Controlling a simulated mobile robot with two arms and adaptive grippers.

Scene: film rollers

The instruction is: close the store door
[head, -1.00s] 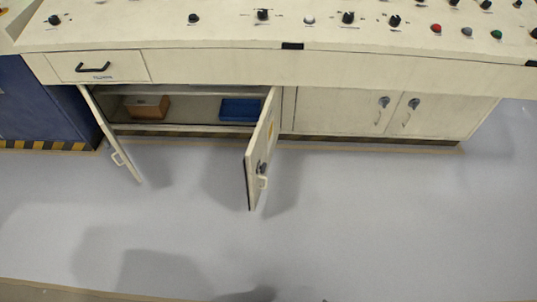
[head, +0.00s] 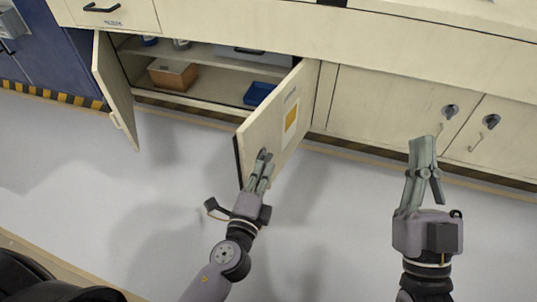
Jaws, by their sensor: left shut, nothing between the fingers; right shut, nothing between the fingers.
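The store cabinet stands open under the long console. Its right door (head: 268,128) stands swung out, hinged at its right side, with a yellow label on the visible face. Its left door (head: 113,88) also stands swung out at the far left. My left gripper (head: 264,160) is shut and empty at the lower free edge of the right door, in front of its visible face. It covers the handle area; I cannot tell whether it touches. My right gripper (head: 424,150) is shut and empty, in front of the closed cabinet doors at the right.
Inside are a brown box (head: 173,74), a blue bin (head: 259,93) and a shelf (head: 205,56) with items. Closed doors (head: 400,105) with latches stand at the right. A blue cabinet (head: 45,50) stands at the left. The grey floor (head: 340,235) in front is clear.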

